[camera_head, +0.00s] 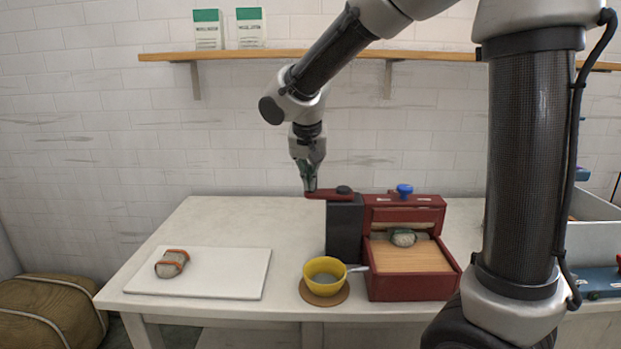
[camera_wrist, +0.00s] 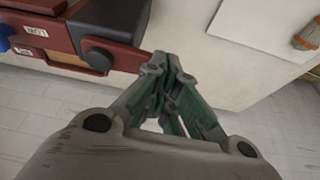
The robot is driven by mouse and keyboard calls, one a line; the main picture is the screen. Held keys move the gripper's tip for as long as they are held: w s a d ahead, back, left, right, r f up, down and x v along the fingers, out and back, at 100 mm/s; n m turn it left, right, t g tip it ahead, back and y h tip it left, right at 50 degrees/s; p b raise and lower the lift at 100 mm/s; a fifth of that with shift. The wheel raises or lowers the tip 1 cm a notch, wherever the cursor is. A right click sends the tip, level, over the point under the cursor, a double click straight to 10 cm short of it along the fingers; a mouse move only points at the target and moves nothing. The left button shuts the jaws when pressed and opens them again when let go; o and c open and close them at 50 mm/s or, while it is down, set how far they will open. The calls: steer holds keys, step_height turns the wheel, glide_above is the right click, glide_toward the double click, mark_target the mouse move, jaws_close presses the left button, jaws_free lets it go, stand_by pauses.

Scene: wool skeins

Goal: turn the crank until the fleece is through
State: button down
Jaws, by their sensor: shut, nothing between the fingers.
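The carding machine is a dark red box (camera_head: 412,287) with a wooden tray (camera_head: 410,256) at its front and a blue knob (camera_head: 404,190) on top. A pale, greenish fleece bundle (camera_head: 403,238) lies at the back of the tray, by the slot. The red crank arm (camera_head: 325,194) reaches left from a black hub (camera_head: 344,190) on the dark side housing (camera_head: 345,230). My gripper (camera_head: 310,188) points down at the crank's left end, shut with nothing between its fingers. In the wrist view my gripper (camera_wrist: 158,62) hides part of the crank; I cannot tell whether they touch.
A yellow cup (camera_head: 325,270) stands on a round brown coaster (camera_head: 324,297) in front of the housing. A white board (camera_head: 240,272) at left bears a banded wool skein (camera_head: 172,263). A wooden shelf (camera_head: 290,53) runs along the wall. The table's back left is clear.

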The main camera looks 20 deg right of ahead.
mark_target(306, 193)
steer(key=w+m, duration=0.2)
steer(key=w+m+g+h, duration=0.1)
steer(key=w+m, duration=0.1)
steer(key=shift+w+m+h, duration=0.1)
steer(key=shift+m+h, duration=0.2)
steer(key=shift+m, duration=0.1)
steer(key=shift+w+d+m+g, duration=0.2)
steer(key=shift+w+m, duration=0.3)
steer(key=shift+m, duration=0.05)
steer(key=shift+w+d+m+g, duration=0.2)
steer(key=shift+w+m, duration=0.25)
steer(key=shift+m, duration=0.1)
steer(key=shift+w+d+m+g+h, duration=0.35)
steer(key=shift+w+d+m, duration=0.2)
steer(key=shift+w+m, duration=0.4)
steer(key=shift+s+m, duration=0.15)
steer(key=shift+m, duration=0.1)
steer(key=shift+a, duration=0.1)
